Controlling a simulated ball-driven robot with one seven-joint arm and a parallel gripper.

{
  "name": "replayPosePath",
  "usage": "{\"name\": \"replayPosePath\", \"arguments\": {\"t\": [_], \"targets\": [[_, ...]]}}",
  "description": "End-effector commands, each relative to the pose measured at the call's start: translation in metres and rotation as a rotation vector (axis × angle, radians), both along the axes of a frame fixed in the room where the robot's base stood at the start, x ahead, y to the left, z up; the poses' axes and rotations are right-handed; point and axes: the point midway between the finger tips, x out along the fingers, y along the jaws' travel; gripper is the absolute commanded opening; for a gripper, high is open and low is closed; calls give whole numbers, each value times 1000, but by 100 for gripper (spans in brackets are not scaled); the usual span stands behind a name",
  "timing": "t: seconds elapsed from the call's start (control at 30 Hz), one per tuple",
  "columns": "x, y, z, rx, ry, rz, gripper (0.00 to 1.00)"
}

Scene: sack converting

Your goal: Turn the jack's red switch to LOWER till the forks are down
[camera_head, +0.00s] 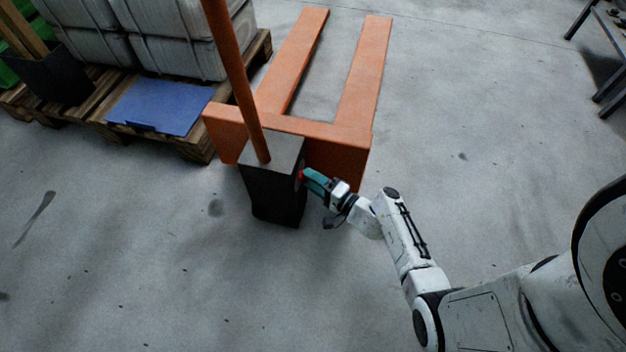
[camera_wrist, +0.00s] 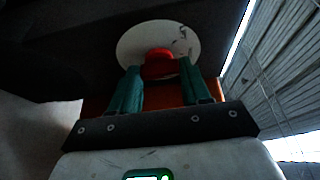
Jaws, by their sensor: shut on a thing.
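The orange pallet jack (camera_head: 345,140) stands on the floor, with a dark box (camera_head: 270,190) at its front and an orange handle (camera_head: 235,80) rising from it. The red switch (camera_head: 301,175) is on the right side of that box. In the wrist view the red switch (camera_wrist: 159,64) sits on a round pale plate (camera_wrist: 130,42) with small dark marks I cannot read. My gripper (camera_head: 306,175) is at the switch, and its teal fingers (camera_wrist: 158,75) are shut on it from both sides. The forks (camera_head: 363,70) reach away from me; their height above the floor is hard to tell.
A wooden pallet (camera_head: 195,147) with pale containers (camera_head: 175,40) and a blue sheet (camera_head: 160,105) stands left of the jack. A dark metal frame (camera_head: 600,50) is at the far right. The floor in front and right of the jack is clear.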

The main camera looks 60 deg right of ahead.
Motion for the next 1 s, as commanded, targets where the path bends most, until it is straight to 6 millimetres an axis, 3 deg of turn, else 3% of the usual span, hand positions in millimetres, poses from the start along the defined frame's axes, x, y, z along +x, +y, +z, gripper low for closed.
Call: {"name": "replayPosePath", "arguments": {"t": [0.37,1.0], "targets": [[0,0,6,140,54,1,17],[0,-2,8,616,225,-2,17]]}}
